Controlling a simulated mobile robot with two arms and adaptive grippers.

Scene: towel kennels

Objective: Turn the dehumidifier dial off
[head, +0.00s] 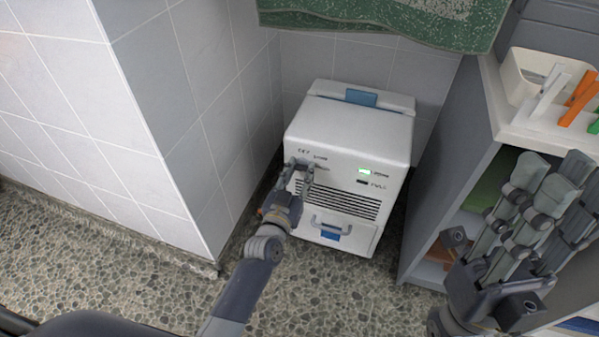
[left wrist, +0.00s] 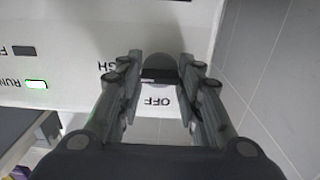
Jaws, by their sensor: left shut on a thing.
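The white dehumidifier (head: 335,130) stands on the floor against the tiled wall. Its grey dial (left wrist: 158,66) is at the panel's upper left, mostly hidden by my gripper in the head view. My left gripper (head: 302,168) is shut on the dial, a finger on each side, as the left wrist view (left wrist: 158,82) also shows. A dark bar crosses the dial; its exact setting is unclear. The OFF label (left wrist: 158,101) appears upside down beside the dial. The RUN light (head: 364,170) glows green. My right gripper (head: 553,168) is open and empty, away from the dehumidifier.
A grey shelf unit (head: 446,165) stands close on the right, with a white bin (head: 527,80) and coloured clips on top. A green towel (head: 385,20) hangs above. A tiled wall corner (head: 165,110) is close on the left. Pebbled floor (head: 120,270) lies in front.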

